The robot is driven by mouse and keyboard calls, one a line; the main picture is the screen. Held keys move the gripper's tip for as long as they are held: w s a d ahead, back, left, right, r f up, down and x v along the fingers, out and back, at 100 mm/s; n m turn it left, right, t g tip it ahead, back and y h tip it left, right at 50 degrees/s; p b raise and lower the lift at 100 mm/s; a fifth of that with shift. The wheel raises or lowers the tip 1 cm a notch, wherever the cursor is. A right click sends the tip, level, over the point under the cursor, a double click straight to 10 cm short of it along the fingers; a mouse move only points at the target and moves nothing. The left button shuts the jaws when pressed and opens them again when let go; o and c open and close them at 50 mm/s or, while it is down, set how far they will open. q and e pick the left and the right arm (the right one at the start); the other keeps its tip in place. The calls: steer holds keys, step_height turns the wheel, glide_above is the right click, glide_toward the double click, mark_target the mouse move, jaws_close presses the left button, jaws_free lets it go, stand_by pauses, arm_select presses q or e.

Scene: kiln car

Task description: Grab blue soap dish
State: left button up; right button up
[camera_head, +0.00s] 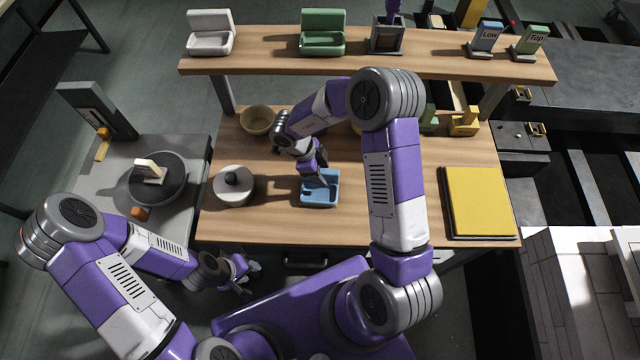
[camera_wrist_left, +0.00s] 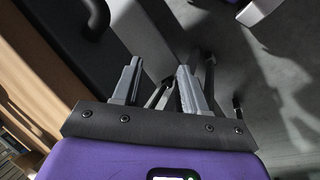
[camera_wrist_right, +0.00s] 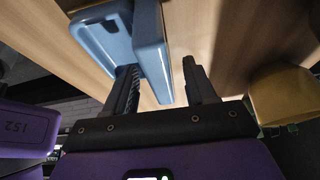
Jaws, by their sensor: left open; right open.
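The blue soap dish (camera_head: 320,192) sits on the wooden table, in front of the middle. My right gripper (camera_head: 314,172) is over it, pointing down, and hides part of it. In the right wrist view one upright wall of the soap dish (camera_wrist_right: 152,45) stands in the gap between the open fingers of my right gripper (camera_wrist_right: 165,85). The left finger is close to that wall; I cannot tell if it touches. The right finger is clear of it. My left gripper (camera_head: 245,272) is open and empty, low before the table's front edge; it also shows in the left wrist view (camera_wrist_left: 158,85).
A yellow pad (camera_head: 480,200) lies at the right. A raised shelf (camera_head: 270,45) behind holds white (camera_head: 210,38) and green (camera_head: 323,38) soap dishes. A grey side table (camera_head: 120,205) is at the left.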

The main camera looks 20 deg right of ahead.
steer(key=shift+f, duration=0.15)
stand_by(0.4)
steer(key=shift+c, duration=0.3)
jaws_close()
